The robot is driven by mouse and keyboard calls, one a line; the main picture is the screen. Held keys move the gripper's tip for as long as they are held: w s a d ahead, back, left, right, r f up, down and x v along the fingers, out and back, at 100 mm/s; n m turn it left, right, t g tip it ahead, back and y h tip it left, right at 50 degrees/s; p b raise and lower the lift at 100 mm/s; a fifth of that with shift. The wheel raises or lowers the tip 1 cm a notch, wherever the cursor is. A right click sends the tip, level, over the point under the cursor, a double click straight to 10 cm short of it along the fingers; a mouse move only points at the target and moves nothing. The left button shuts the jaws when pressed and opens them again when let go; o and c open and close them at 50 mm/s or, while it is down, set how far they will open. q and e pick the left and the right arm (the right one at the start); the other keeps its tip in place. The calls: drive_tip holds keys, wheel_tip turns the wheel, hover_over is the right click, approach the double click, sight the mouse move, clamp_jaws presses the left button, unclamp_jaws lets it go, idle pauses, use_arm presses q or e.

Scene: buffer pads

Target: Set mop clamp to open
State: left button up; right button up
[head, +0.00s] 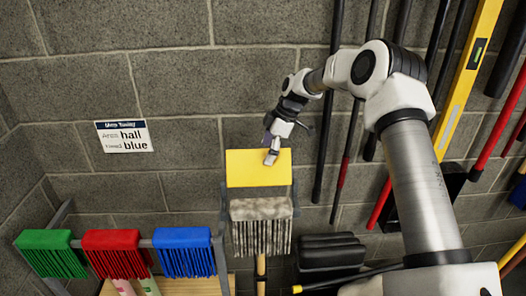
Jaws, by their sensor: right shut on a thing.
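The yellow clamp plate (243,174) stands up above the grey mop head (260,224). The worn strings hang down in front of the mop's wooden handle (261,268). My right gripper (272,156) reaches down from the upper right and is shut on the right part of the plate, near its top edge. The fingers cover a small part of the plate. The joint between plate and mop head is too small to make out. My left gripper is not in view.
Green (45,240), red (112,240) and blue (183,238) mop heads hang on a rail at the left. A wall sign (124,136) reads hall and blue. Black pads (330,250) lie right of the mop. Several long poles and a yellow level (467,80) line the wall at right.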

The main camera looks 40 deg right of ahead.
drive_tip(key=shift+o, duration=0.3)
drive_tip(key=shift+w+d+f, duration=0.25)
drive_tip(key=shift+d+f, duration=0.05)
drive_tip(key=shift+d, duration=0.2)
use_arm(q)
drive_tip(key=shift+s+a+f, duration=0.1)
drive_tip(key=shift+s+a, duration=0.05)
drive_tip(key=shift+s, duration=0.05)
use_arm(e)
drive_tip(key=shift+s+r, duration=0.1)
drive_tip(key=shift+d, duration=0.1)
drive_tip(key=v, duration=0.4)
drive_tip(key=d+v, duration=0.1)
drive_tip(key=v, duration=0.2)
drive_tip(key=shift+w+a, duration=0.1)
drive_tip(key=shift+w, duration=0.2)
drive_tip(key=c, duration=0.5)
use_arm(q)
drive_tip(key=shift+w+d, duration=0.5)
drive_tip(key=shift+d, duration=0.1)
use_arm(e)
drive_tip(key=r, duration=0.1)
drive_tip(key=s+r, duration=0.1)
drive_tip(key=r, duration=0.1)
drive_tip(key=s+r, duration=0.1)
drive_tip(key=r, duration=0.1)
drive_tip(key=shift+a, duration=0.1)
drive_tip(key=shift+c, duration=0.2)
